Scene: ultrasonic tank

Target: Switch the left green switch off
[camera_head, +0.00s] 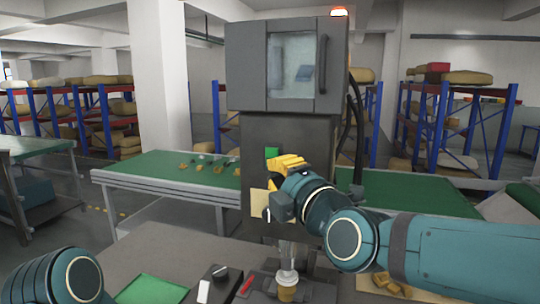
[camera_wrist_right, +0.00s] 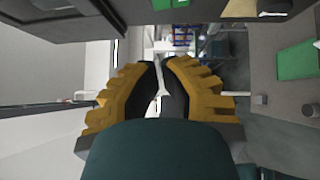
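A small green patch (camera_head: 271,153) shows on the dark front of the tall machine (camera_head: 255,130), just left of and above my right gripper. It may be the green switch; its on or off position is too small to tell.
A beige plate (camera_head: 262,207) is below the gripper. A green-topped table (camera_head: 150,176) stands behind.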

